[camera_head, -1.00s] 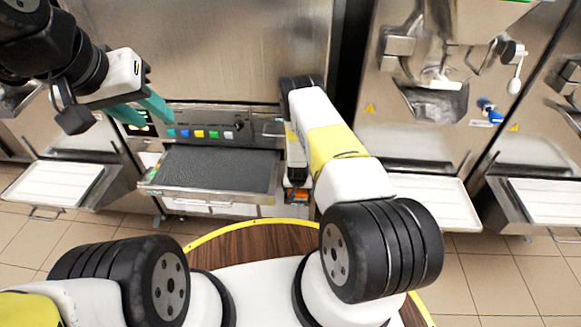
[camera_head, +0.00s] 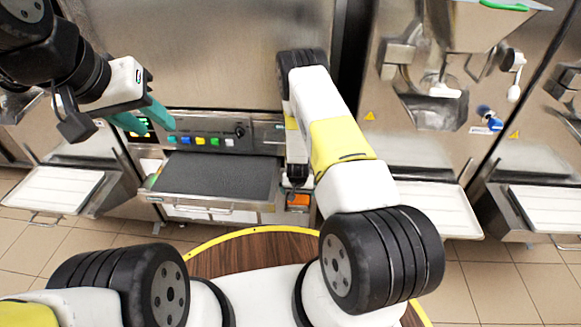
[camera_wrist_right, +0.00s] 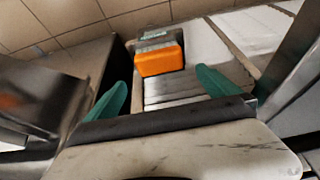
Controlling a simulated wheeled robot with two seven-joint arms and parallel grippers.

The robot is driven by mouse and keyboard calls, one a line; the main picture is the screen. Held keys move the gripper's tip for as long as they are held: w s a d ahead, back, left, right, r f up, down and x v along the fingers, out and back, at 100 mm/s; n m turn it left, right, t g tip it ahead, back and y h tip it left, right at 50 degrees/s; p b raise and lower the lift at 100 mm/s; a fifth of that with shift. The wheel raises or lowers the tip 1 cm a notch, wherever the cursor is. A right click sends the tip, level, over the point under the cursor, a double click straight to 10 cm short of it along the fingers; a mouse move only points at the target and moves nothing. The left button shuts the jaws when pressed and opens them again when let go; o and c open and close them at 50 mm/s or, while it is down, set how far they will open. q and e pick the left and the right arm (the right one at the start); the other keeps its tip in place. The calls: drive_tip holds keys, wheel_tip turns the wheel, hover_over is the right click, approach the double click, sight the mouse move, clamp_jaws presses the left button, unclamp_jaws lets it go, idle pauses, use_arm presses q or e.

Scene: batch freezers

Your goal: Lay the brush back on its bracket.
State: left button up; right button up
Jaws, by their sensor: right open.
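I cannot make out the brush or its bracket for sure in either view. My right gripper (camera_wrist_right: 161,78) is open and empty in the right wrist view, its two teal fingers spread apart. An orange block (camera_wrist_right: 160,60) lies ahead between and beyond the fingertips, with a grey-green piece behind it. The same orange shows in the head view (camera_head: 298,201), low beside my right arm, which hides the right fingers there. My left gripper (camera_head: 153,127) is open and empty, in front of the middle freezer's button panel.
A dark ribbed shelf (camera_head: 215,176) juts from the middle freezer below the button panel (camera_head: 222,137). White trays stand at the left (camera_head: 58,188) and right (camera_head: 430,207). A blue part (camera_head: 489,118) sits on the right freezer's front. Tiled floor (camera_head: 490,285) is clear at lower right.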

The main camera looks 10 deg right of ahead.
drive_tip(key=v, duration=0.4)
idle(1.3)
